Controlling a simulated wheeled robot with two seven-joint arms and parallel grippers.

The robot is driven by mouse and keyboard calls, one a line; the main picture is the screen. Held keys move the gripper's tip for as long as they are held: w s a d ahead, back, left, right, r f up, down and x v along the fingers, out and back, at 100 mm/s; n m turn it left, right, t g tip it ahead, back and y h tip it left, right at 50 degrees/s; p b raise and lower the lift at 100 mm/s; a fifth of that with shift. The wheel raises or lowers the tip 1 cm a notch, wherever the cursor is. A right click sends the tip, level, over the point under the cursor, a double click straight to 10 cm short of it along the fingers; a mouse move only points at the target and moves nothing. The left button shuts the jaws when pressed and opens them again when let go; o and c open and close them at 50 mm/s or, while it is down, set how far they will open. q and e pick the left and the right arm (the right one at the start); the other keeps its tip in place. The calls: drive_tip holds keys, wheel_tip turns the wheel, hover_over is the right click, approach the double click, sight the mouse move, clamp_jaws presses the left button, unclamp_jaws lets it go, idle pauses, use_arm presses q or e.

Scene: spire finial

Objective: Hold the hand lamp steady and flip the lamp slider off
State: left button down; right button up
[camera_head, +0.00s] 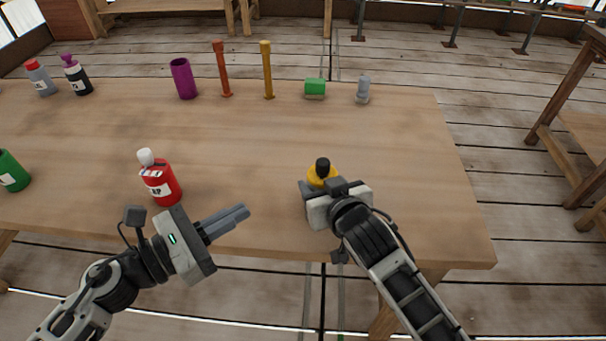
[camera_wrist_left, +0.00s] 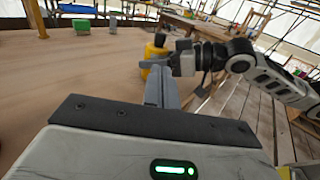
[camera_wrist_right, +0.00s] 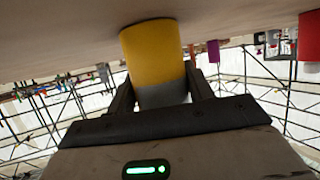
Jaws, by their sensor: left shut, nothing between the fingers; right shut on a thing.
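The hand lamp (camera_head: 319,176) is yellow with a black top and stands near the table's front edge, right of centre. My right gripper (camera_head: 321,187) is shut on it. In the right wrist view the lamp's yellow body (camera_wrist_right: 153,52) with a grey lower band sits between the fingers. In the left wrist view the lamp (camera_wrist_left: 153,57) shows beyond my left fingertips, partly covered by them and the right gripper. My left gripper (camera_head: 243,211) is shut and empty, left of the lamp and apart from it. I cannot make out the slider.
A red bottle with a white cap (camera_head: 161,183) stands left of my left gripper. A green can (camera_head: 12,171) is at the left edge. A purple cup (camera_head: 184,78), an orange post (camera_head: 222,70), a yellow post (camera_head: 267,70), a green block (camera_head: 315,88) and a grey bottle (camera_head: 363,89) line the back.

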sight(317, 168)
use_arm(q)
drive_tip(key=x, duration=1.4)
drive_tip(key=shift+d, duration=0.1)
drive_tip(key=shift+w, duration=0.1)
drive_tip(key=shift+w, duration=0.85)
drive_tip(key=v, duration=1.4)
